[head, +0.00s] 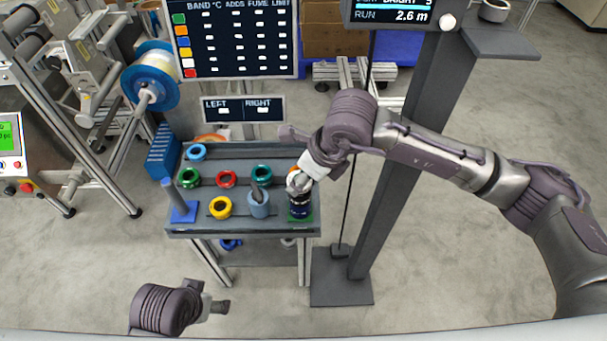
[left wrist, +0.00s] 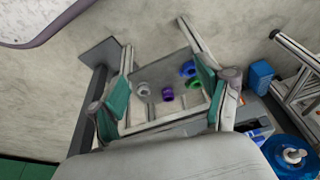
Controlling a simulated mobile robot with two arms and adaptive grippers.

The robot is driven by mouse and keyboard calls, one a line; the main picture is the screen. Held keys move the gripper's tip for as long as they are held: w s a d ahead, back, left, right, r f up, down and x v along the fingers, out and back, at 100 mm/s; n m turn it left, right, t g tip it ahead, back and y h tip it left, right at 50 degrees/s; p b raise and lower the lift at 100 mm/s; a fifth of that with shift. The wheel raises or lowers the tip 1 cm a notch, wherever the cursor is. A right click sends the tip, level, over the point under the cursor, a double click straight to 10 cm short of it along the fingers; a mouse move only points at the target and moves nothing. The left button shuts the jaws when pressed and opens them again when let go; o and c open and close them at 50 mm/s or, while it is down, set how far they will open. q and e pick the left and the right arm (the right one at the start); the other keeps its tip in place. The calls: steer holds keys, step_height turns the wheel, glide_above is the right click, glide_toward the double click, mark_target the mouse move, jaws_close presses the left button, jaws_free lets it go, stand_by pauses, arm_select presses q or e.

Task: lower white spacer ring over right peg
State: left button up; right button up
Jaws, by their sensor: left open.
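The white spacer ring (head: 299,183) is at the tip of my right gripper (head: 302,176), which appears shut on it; the fingers are mostly hidden. It is directly above a dark stack on the right peg, which has a green base (head: 307,218). I cannot tell whether the ring is around the peg top or just above it. My left gripper (head: 222,306) is low in front of the table, away from the pegs. In the left wrist view it is open and empty (left wrist: 162,100), its teal-padded fingers apart.
On the grey table (head: 240,232) lie blue (head: 197,151), green (head: 189,178), red (head: 227,179), teal (head: 262,174) and yellow rings (head: 221,207). A blue left peg (head: 178,198) and a grey-blue spindle (head: 259,204) stand there. A dark post (head: 395,170) rises to the right.

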steer(key=shift+f, duration=0.25)
arm_select(q)
steer(key=shift+b+v, duration=0.35)
steer(key=shift+v, duration=1)
arm_select(e)
steer(key=shift+f, duration=0.15)
arm_select(q)
steer(key=shift+s+a+r, duration=0.1)
steer(key=shift+s+r, duration=0.1)
steer(key=shift+r, duration=0.5)
arm_select(e)
steer(key=shift+f, duration=0.15)
arm_select(q)
steer(key=shift+r, duration=0.1)
arm_select(e)
steer(key=o, duration=1.2)
steer(key=shift+o, duration=0.2)
steer(key=v, duration=1.2)
